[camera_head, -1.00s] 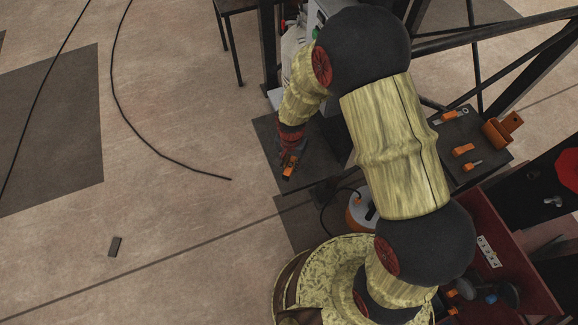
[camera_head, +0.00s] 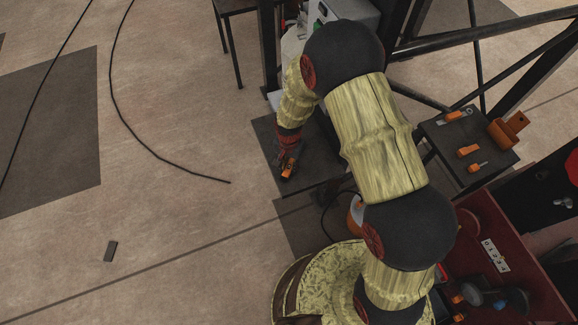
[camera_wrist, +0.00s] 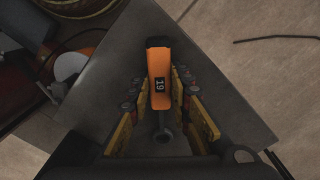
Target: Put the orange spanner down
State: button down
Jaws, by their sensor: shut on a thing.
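I cannot tell whether the spanner touches the top.
A small dark table (camera_head: 440,138) at the right holds several orange items and an orange holder (camera_head: 508,129). A red bin (camera_head: 530,270) stands at the lower right. A black cable (camera_head: 150,153) lies on the open floor at left. Dark frame bars cross the upper right.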

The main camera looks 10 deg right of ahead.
jog(key=shift+f, duration=0.15)
jog(key=c, duration=1.6)
grip_release()
jog(key=shift+c, duration=0.2)
notch_tip(320, 180, up, 12)
jog(key=p, duration=0.4)
